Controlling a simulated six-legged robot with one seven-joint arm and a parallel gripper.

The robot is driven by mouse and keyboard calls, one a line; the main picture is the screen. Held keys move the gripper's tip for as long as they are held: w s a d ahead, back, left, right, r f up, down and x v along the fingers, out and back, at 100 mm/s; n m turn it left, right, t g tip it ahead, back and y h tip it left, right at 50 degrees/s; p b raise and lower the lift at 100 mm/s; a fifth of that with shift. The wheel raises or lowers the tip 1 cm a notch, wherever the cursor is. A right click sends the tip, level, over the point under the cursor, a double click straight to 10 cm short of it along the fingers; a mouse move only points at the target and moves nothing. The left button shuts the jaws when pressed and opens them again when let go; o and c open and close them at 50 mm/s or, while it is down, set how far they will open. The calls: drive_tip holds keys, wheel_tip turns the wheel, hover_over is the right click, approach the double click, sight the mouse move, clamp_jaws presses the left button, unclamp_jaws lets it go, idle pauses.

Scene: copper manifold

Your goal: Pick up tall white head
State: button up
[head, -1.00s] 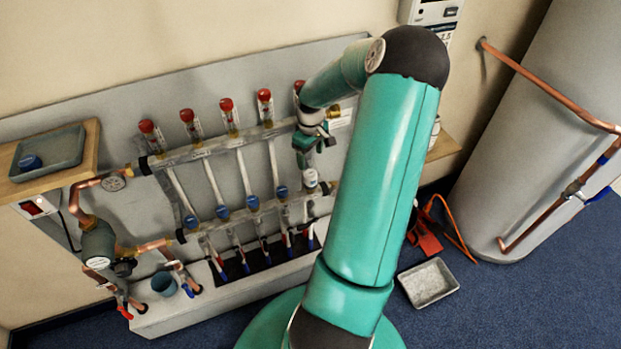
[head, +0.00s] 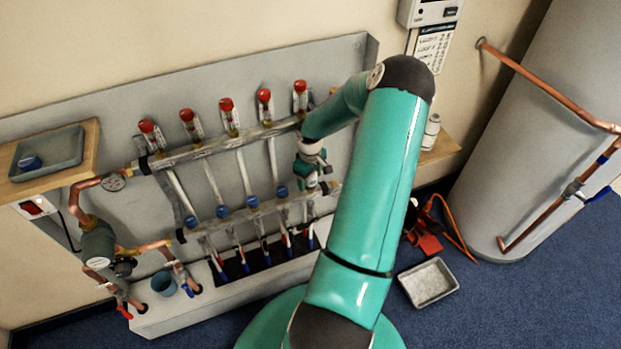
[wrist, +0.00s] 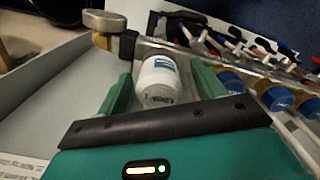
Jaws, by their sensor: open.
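The tall white head (wrist: 159,79) is a white cylinder with a blue label band and small dark print, on the lower manifold bar in the wrist view. My gripper (wrist: 164,84) is open, with one green finger on each side of the head. Small gaps seem to show, but I cannot tell whether either finger touches it.
Blue-capped heads (wrist: 229,79) stand in a row to the right along the lower bar (head: 265,207). Red-capped gauges (head: 228,117) line the upper bar. A grey tray (head: 428,284) lies on the floor at right. A white bottle (head: 431,131) stands on the right shelf.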

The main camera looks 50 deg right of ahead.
drive_tip(key=c, duration=1.1)
drive_tip(key=shift+r, duration=0.1)
